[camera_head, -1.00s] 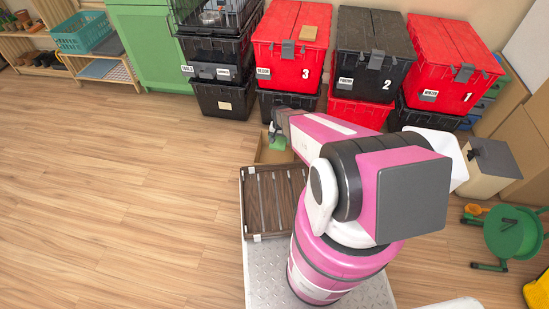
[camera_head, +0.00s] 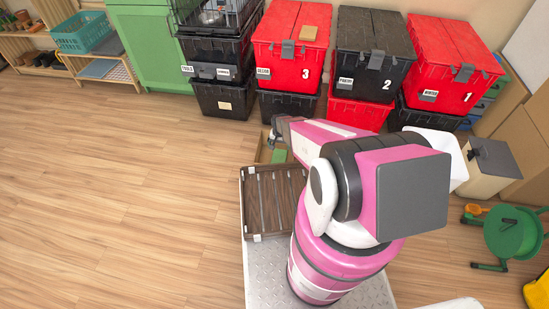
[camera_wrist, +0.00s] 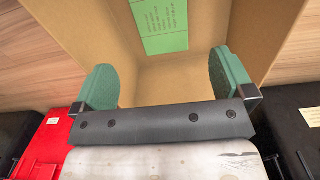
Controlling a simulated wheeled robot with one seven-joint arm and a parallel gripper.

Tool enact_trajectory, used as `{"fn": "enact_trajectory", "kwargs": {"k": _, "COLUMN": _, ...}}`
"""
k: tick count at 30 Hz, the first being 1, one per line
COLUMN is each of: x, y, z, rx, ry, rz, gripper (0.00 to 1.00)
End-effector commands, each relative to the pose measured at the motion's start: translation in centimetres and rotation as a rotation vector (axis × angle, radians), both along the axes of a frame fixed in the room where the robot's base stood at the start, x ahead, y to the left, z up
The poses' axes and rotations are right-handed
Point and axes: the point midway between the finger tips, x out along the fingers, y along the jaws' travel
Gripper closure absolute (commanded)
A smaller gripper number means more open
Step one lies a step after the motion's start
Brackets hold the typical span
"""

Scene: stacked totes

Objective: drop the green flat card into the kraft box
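The green flat card (camera_head: 279,156) is inside the open kraft box (camera_head: 264,154), apart from my fingers. In the wrist view the card (camera_wrist: 160,24) shows printed lines and lies past my fingertips, inside the cardboard walls of the box (camera_wrist: 88,32). I cannot tell whether it lies fully flat on the box floor. My gripper (camera_wrist: 162,78) is open and empty, with its two green finger pads wide apart over the box. In the head view its fingers are small and hard to make out above the box.
A green reel (camera_head: 511,233) is on the floor at right. The floor at left is clear.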

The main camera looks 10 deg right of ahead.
Motion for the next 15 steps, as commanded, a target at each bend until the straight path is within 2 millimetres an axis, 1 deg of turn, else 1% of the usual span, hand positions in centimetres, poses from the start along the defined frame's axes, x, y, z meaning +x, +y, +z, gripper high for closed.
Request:
{"fn": "enact_trajectory", "kwargs": {"k": 4, "x": 0.0, "y": 0.0, "z": 0.2, "rx": 0.0, "ry": 0.0, "rz": 0.0, "gripper": 0.0}}
{"fn": "enact_trajectory", "kwargs": {"k": 8, "x": -0.1, "y": 0.0, "z": 1.4, "rx": 0.0, "ry": -0.001, "rz": 0.0, "gripper": 0.0}}
{"fn": "enact_trajectory", "kwargs": {"k": 11, "x": -0.2, "y": 0.0, "z": 3.0, "rx": 0.0, "ry": -0.001, "rz": 0.0, "gripper": 0.0}}
{"fn": "enact_trajectory", "kwargs": {"k": 15, "x": -0.2, "y": 0.0, "z": 5.8, "rx": 0.0, "ry": -0.001, "rz": 0.0, "gripper": 0.0}}
